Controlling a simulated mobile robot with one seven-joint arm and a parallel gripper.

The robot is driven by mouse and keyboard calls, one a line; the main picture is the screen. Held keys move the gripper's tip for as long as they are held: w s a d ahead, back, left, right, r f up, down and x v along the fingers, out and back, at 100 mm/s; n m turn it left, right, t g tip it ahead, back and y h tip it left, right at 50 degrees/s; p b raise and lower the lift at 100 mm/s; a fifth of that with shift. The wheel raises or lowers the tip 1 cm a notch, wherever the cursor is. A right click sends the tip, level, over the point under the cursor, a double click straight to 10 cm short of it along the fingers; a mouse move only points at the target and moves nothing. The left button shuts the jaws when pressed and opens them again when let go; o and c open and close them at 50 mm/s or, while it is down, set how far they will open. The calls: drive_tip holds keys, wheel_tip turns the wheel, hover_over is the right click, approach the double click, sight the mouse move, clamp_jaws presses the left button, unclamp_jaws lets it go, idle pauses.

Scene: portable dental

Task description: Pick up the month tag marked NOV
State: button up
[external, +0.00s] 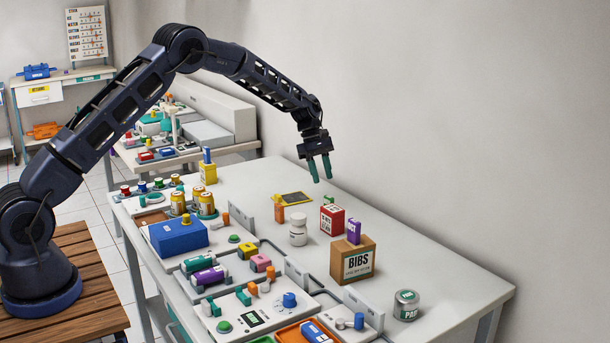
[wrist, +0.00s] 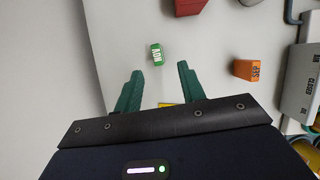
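The NOV tag is a small green block with white lettering (wrist: 157,53). It lies on the white bench, just beyond my fingertips in the wrist view. In the external view a small green piece (external: 328,200) beside the red box appears to be this tag, partly hidden. My gripper (external: 322,179) is above the bench with its teal fingers apart and nothing between them. In the wrist view my gripper (wrist: 160,68) is open, with the tag ahead of the gap. An orange tag (wrist: 247,69), seemingly marked SEP, lies to the right; it also shows in the external view (external: 279,214).
A red box (external: 332,220) stands close to the green tag. A white bottle (external: 298,229) and a BIBS box (external: 352,262) with a purple block on top stand nearer. A yellow-edged dark slate (external: 293,199) lies behind. The wall runs along the bench's far side.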

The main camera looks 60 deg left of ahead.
sight(328, 196)
drive_tip(key=x, duration=0.5)
drive_tip(key=shift+f, duration=0.3)
drive_tip(key=shift+w+x, duration=0.15)
drive_tip(key=shift+x, duration=1.15)
drive_tip(key=shift+w+x, duration=0.2)
drive_tip(key=shift+x, duration=1.1)
drive_tip(key=shift+a, duration=0.1)
drive_tip(key=shift+c, duration=0.4)
clamp_jaws()
